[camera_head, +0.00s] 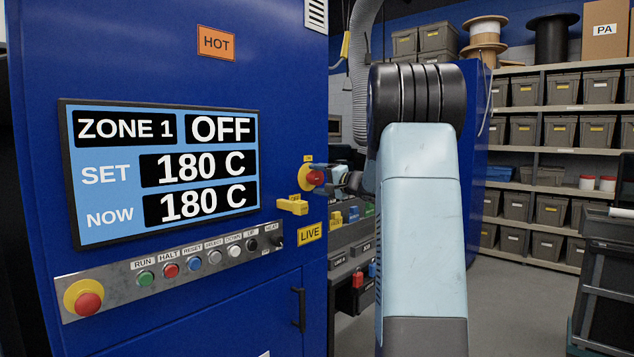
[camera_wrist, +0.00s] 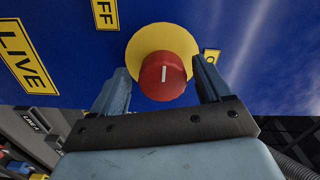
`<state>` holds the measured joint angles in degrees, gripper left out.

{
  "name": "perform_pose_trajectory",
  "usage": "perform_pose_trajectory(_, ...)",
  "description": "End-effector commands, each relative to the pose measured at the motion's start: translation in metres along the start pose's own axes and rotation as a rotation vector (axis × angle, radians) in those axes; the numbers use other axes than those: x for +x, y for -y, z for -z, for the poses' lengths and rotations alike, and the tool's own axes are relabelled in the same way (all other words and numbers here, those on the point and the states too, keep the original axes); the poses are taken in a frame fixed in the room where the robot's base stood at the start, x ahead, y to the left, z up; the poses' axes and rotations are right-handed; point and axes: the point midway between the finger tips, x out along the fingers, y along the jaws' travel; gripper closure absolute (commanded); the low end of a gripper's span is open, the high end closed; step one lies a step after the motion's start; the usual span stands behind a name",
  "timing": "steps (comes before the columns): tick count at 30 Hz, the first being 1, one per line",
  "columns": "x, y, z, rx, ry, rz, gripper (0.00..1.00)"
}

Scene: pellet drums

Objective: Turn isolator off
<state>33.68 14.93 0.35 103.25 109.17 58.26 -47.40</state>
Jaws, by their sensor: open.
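The isolator is a red round knob (camera_wrist: 160,82) on a yellow round plate (camera_wrist: 150,45). It also shows on the blue cabinet's right side in the head view, as a red knob (camera_head: 315,178) in front of my gripper (camera_head: 342,180). In the wrist view my gripper (camera_wrist: 160,68) is open, with one finger on each side of the knob. Gaps show beside the knob; I cannot tell any contact. A short white mark on the knob points up in the wrist view. A yellow label (camera_wrist: 105,13), partly cut off, reads "FF". A yellow sign (camera_head: 310,232) reads "LIVE".
The cabinet display (camera_head: 160,168) reads "ZONE 1 OFF", "SET 180 C", "NOW 180 C". A button strip (camera_head: 170,270) runs below it. A yellow block (camera_head: 292,205) sticks out below the isolator. Shelves with grey bins (camera_head: 540,130) stand behind; grey floor (camera_head: 510,310) is open at right.

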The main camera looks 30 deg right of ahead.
Motion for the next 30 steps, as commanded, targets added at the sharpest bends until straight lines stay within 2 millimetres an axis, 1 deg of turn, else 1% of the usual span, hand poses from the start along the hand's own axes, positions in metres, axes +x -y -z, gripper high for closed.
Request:
perform_pose_trajectory(5,-0.028,0.0,0.001,0.0,-0.003,-0.001,0.23)
perform_pose_trajectory(12,-0.076,-0.001,0.0,0.001,-0.003,-0.003,0.23)
perform_pose_trajectory(18,-0.11,-0.002,-0.001,0.001,-0.001,-0.002,0.23)
perform_pose_trajectory(24,-0.128,-0.002,-0.001,0.001,0.001,-0.002,0.23)
perform_pose_trajectory(30,-0.132,-0.002,-0.001,0.001,0.001,-0.002,0.23)
